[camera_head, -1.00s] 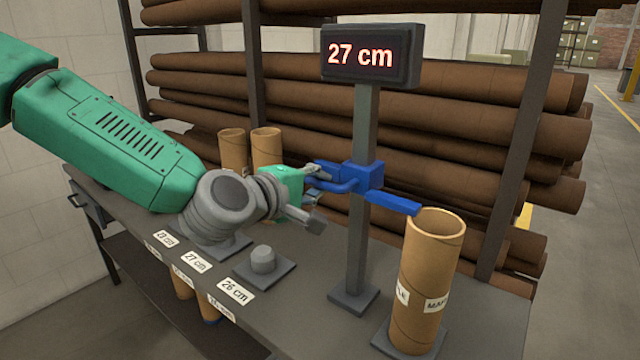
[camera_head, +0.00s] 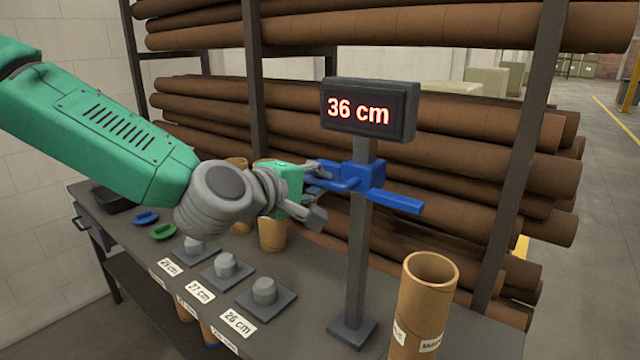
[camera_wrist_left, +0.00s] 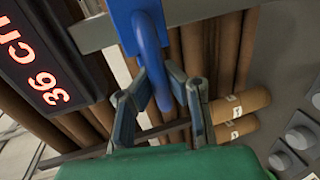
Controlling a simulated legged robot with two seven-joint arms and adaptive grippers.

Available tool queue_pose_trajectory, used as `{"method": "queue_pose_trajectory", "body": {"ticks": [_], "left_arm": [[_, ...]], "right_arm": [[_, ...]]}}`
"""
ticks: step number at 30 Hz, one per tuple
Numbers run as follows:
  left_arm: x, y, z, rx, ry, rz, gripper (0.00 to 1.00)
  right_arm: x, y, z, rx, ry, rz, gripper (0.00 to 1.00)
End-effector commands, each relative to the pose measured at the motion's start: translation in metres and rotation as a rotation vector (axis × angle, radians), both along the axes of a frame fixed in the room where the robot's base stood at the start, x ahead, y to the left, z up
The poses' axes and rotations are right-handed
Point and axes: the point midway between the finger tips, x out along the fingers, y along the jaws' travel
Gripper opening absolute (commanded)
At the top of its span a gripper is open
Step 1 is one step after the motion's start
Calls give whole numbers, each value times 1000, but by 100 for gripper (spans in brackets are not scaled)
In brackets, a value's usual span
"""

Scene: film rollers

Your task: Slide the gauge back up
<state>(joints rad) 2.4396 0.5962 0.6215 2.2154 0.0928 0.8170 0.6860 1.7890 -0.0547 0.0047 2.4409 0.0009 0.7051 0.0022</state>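The blue gauge slide (camera_head: 366,176) sits on a grey post (camera_head: 357,260), close below the display (camera_head: 370,110), which reads 36 cm. Its blue arm (camera_head: 397,203) sticks out to the right, above and clear of an upright cardboard tube (camera_head: 425,300). My left gripper (camera_head: 322,174) is at the slide's left side. In the left wrist view its fingers (camera_wrist_left: 157,80) close in on both sides of the blue handle loop (camera_wrist_left: 150,45). The exact finger contact is partly hidden. My right gripper is not in view.
Pegs on square bases (camera_head: 264,291) stand on the bench behind cm labels (camera_head: 238,322). Two shorter tubes (camera_head: 272,233) stand behind my left arm. Blue and green caps (camera_head: 162,231) lie at the bench's left. A rack of long brown rolls (camera_head: 470,170) is behind the post.

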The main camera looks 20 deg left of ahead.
Motion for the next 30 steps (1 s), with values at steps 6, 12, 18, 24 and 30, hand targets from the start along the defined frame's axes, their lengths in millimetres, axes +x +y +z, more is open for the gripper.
{"method": "queue_pose_trajectory", "body": {"ticks": [6, 12, 18, 24, 30], "left_arm": [[1, -1, 4, -2, -9, -1, 34], [2, 0, 2, -2, -5, 0, 34], [-17, 7, 7, -3, -5, 0, 34], [-48, 18, 14, -4, -7, 0, 34], [-65, 25, 18, -4, -7, 0, 34]], "right_arm": [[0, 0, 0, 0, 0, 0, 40], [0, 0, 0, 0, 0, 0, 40], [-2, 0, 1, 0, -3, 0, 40], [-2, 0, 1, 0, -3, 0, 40], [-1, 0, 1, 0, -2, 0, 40]]}}
